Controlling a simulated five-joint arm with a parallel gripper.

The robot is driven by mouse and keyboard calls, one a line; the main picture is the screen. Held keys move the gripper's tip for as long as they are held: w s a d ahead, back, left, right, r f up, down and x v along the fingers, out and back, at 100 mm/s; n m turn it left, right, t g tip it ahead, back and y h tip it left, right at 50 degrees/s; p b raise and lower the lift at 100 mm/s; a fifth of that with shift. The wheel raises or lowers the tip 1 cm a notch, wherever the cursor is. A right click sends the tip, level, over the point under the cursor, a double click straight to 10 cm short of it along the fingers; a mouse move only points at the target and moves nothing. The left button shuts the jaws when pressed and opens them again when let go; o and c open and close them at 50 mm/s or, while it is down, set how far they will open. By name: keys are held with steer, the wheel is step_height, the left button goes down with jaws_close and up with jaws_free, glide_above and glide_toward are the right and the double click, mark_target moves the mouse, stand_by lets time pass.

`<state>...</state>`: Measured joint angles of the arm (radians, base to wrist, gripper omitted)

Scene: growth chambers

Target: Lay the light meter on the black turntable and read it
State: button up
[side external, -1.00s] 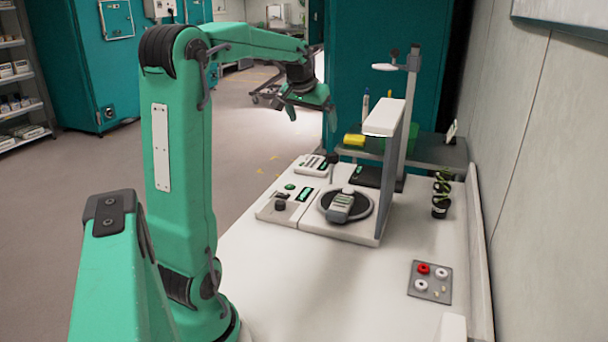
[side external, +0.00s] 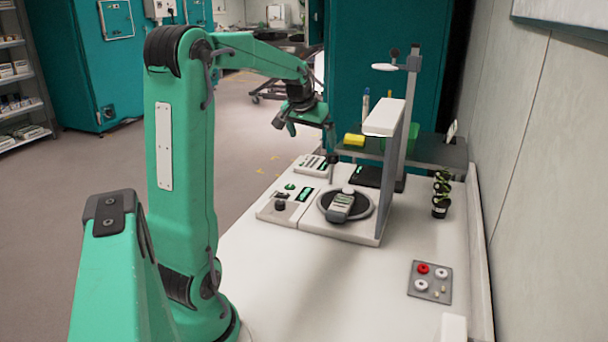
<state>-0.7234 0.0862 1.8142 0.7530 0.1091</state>
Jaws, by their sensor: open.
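The light meter (side external: 340,206), a small grey handheld device with a pale round sensor end, lies on the black turntable (side external: 326,199). The turntable is a dark disc with a pale rim, set in the white instrument base at the foot of an upright panel. My gripper (side external: 303,129) is open and empty, up in the air behind and to the left of the turntable. It is well apart from the meter. The meter's display is too small to read from here.
An upright panel with a white overhanging head (side external: 384,118) stands right of the turntable. A control box (side external: 287,202) with a knob adjoins it on the left. A grey plate with red and white discs (side external: 430,281) lies front right. The front bench is clear.

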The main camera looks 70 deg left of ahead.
stand_by(0.9)
steer(key=d+r+m+h, duration=0.1)
steer(key=d+r+m, duration=0.1)
steer(key=d, duration=0.9)
steer(key=s+d+f+m+h, duration=0.1)
steer(key=s+d+f+m, duration=0.1)
steer(key=s+d, duration=0.5)
steer(key=s+d+f+m+t+h, duration=0.1)
steer(key=s+d+m, duration=0.2)
steer(key=s+d, duration=0.4)
steer(key=d, duration=0.7)
steer(key=shift+f+h, duration=0.35)
steer(key=shift+h, duration=0.05)
